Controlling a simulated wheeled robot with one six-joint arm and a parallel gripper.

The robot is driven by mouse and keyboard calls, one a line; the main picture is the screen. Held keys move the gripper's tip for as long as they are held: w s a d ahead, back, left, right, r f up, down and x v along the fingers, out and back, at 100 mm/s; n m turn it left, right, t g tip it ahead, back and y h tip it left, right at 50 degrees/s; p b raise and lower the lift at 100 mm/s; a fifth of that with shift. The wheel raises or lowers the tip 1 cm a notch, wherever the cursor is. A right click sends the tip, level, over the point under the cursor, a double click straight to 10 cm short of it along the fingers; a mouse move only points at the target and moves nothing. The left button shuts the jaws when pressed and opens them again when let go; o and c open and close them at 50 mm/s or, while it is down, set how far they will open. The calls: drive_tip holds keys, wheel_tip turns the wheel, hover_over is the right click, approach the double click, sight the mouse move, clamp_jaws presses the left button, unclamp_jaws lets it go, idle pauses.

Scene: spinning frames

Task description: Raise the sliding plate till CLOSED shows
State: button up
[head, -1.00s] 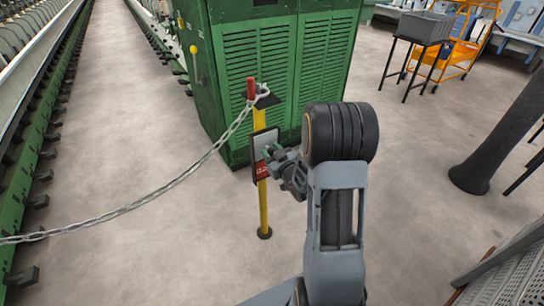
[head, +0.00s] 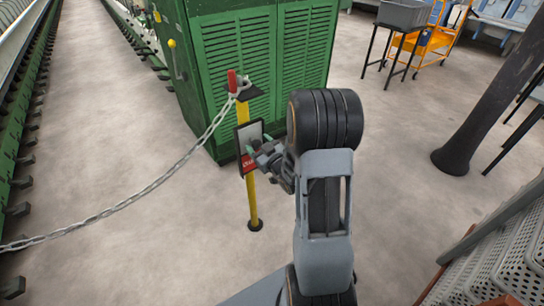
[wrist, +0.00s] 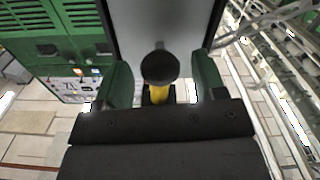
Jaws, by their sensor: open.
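A yellow post (head: 250,201) carries a dark-framed sign (head: 240,157). The sign's grey sliding plate (head: 250,132) covers its upper part, and a red area (head: 248,163) with white letters, too small to read surely, shows below. In the wrist view the grey plate (wrist: 137,22) fills the top middle. A dark round knob (wrist: 160,67) stands out in front of it, between my green fingers. My gripper (head: 261,152) is at the sign's face; it also shows in the wrist view (wrist: 162,70). It is open, with a gap visible on both sides of the knob.
A green cabinet (head: 265,60) stands behind the post. A dark column (head: 485,100) stands at right, with a crate (head: 515,255) at lower right. The floor between is clear.

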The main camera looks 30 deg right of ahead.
drive_tip(key=s+d+p, duration=0.1)
drive_tip(key=s+p, duration=1)
drive_tip(key=s, duration=0.1)
drive_tip(key=shift+s+d, duration=0.25)
